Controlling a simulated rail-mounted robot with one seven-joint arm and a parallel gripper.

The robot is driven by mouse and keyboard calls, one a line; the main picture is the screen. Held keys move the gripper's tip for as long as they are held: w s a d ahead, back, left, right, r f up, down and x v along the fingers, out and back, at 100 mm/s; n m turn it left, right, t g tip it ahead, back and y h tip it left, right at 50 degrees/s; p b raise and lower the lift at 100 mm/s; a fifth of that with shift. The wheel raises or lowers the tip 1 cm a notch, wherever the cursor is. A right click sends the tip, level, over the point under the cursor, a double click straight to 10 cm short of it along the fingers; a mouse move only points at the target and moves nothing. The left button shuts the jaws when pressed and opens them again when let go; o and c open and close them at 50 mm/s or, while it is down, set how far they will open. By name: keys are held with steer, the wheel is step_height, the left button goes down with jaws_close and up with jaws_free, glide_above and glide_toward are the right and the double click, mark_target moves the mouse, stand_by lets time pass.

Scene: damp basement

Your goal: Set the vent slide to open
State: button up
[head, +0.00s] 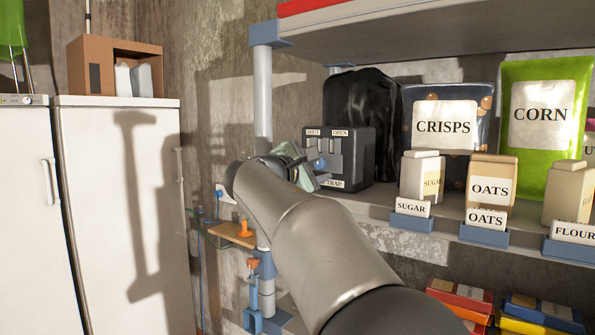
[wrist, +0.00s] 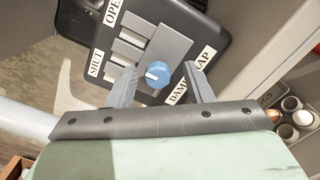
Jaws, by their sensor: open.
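The damp trap (head: 352,160) is a dark box on the shelf in the head view, labelled SHUT at its upper left and OPEN at its upper right. Its face also shows in the wrist view (wrist: 200,25), with pale slots and a grey plate. The vent slide has a round blue knob (wrist: 157,73) with a white mark, nearer the SHUT side than the OPEN side. My gripper (wrist: 159,76) is open, with one finger either side of the knob in the picture. I cannot tell whether either finger touches it. In the head view my arm partly hides the box's left side.
A black bag (head: 360,105) stands behind the box. The sugar carton (head: 420,177), crisps bag (head: 445,125) and oats carton (head: 490,180) stand to its right. A shelf (head: 420,45) hangs above, and a post (head: 263,100) stands left. White fridges (head: 125,210) are further left.

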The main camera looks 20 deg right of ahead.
steer(key=b+v, duration=0.2)
steer(key=v, duration=1.5)
steer(key=shift+d, duration=0.1)
steer(key=s+d+f+m+g+y+p, duration=0.15)
steer(key=s+f+y, duration=0.25)
steer(key=f, duration=0.9)
steer(key=s+d+f+m+g+y, duration=0.1)
steer(key=s+f+m+g+y, duration=0.25)
steer(key=f, duration=0.85)
steer(key=s+a+f+m+g+y, duration=0.1)
steer(key=s+a+f+m+y, duration=0.2)
steer(key=s+f, duration=0.5)
steer(key=s+a+f+m+g+y+p, duration=0.1)
steer(key=s+a+f+m+y, duration=0.3)
steer(key=s+f, duration=0.5)
steer(key=shift+f+g+y, duration=0.35)
steer(key=shift+g+y, duration=0.35)
steer(key=shift+y, duration=0.05)
